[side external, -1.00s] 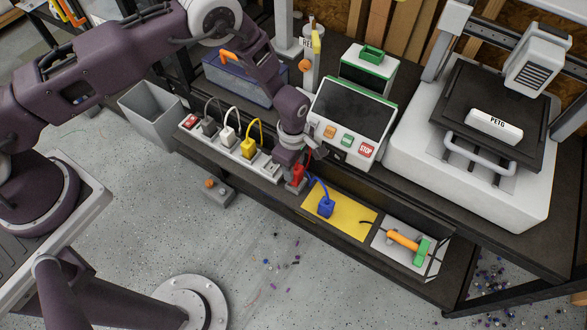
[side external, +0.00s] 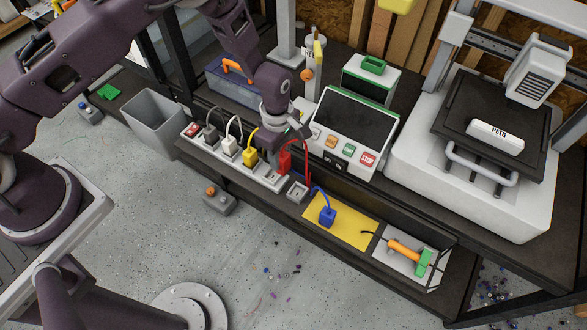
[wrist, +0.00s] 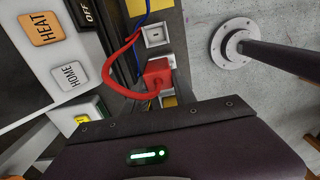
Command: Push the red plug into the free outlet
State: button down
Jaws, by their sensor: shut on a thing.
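My gripper (side external: 284,150) is shut on the red plug (side external: 285,163), upright over the right end of the white power strip (side external: 213,152). The red plug also shows in the wrist view (wrist: 158,74), its red cord looping left.
A blue plug (side external: 327,216) rests on a yellow mat (side external: 345,232) to the right. A control box (side external: 345,120) with buttons stands close behind. A grey bin (side external: 155,120) is at left.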

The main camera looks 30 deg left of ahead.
jog(key=a, duration=0.1)
jog(key=a+r, duration=0.2)
jog(key=shift+s+a+r, duration=0.2)
jog(key=shift+a+r, duration=0.05)
jog(key=shift+a, duration=0.05)
jog(key=shift+f, duration=2.95)
jog(key=shift+f, duration=1.3)
jog(key=c, duration=0.9)
grip_release()
jog(key=shift+r, duration=0.1)
